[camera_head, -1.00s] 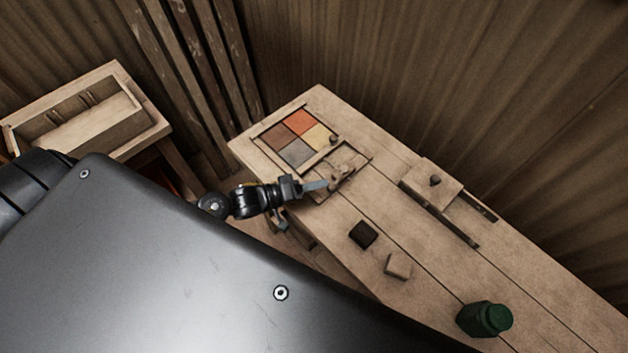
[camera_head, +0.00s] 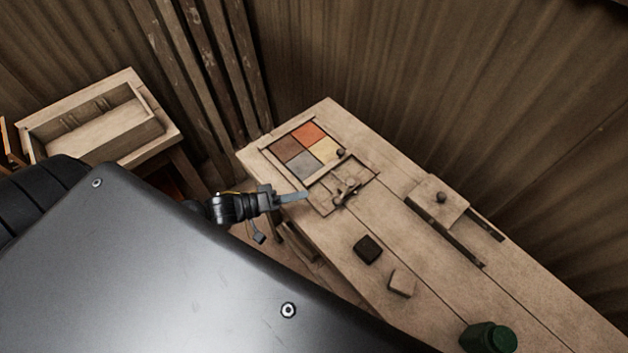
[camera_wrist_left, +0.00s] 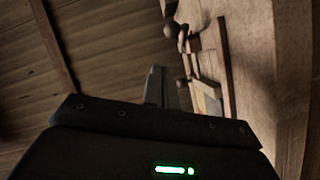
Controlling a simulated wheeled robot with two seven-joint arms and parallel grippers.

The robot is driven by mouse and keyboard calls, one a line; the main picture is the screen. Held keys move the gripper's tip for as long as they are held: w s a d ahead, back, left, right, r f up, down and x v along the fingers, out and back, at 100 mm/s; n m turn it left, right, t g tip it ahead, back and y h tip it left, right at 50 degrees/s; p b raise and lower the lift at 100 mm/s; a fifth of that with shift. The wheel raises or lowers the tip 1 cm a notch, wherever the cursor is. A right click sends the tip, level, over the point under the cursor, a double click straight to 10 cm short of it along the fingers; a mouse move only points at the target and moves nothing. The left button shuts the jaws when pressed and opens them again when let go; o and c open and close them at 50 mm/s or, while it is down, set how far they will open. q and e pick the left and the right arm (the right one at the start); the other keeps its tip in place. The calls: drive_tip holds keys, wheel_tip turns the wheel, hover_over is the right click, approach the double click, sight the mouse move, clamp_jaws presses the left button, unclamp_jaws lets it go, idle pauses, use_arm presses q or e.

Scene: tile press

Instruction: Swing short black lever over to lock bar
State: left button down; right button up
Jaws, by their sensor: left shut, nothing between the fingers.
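The tile frame (camera_head: 270,152) on the bench holds brown, orange, grey and yellow tiles. A wooden bar (camera_head: 325,172) runs along the tiles' near right side, with a dark round knob (camera_head: 341,153) at its far end. A small dark lever (camera_head: 348,193) lies on the panel just right of the bar; its exact angle is too small to tell. My left gripper (camera_head: 304,196) is shut and empty, its tips left of the lever and apart from it, near the bench edge. In the left wrist view, the fingers (camera_wrist_left: 157,86) point towards rounded knobs (camera_wrist_left: 174,30), which look blurred. My right gripper is not in view.
A dark block (camera_head: 367,249), a pale block (camera_head: 402,283) and a green jar (camera_head: 489,338) stand towards the bench's near right. A sliding wooden plate (camera_head: 437,200) with a knob sits further right. A wooden box (camera_head: 150,125) stands at the left.

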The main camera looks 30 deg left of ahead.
use_arm(q)
drive_tip(key=shift+s+a+r+b, duration=0.15)
drive_tip(key=shift+s+a, duration=0.15)
drive_tip(key=shift+s, duration=0.45)
drive_tip(key=shift+s+a+r+b, duration=0.1)
drive_tip(key=shift+s+a, duration=0.25)
drive_tip(key=shift+s, duration=0.45)
drive_tip(key=shift+s+a+r+b, duration=0.15)
drive_tip(key=shift+s+a, duration=0.15)
drive_tip(key=shift+s, duration=0.45)
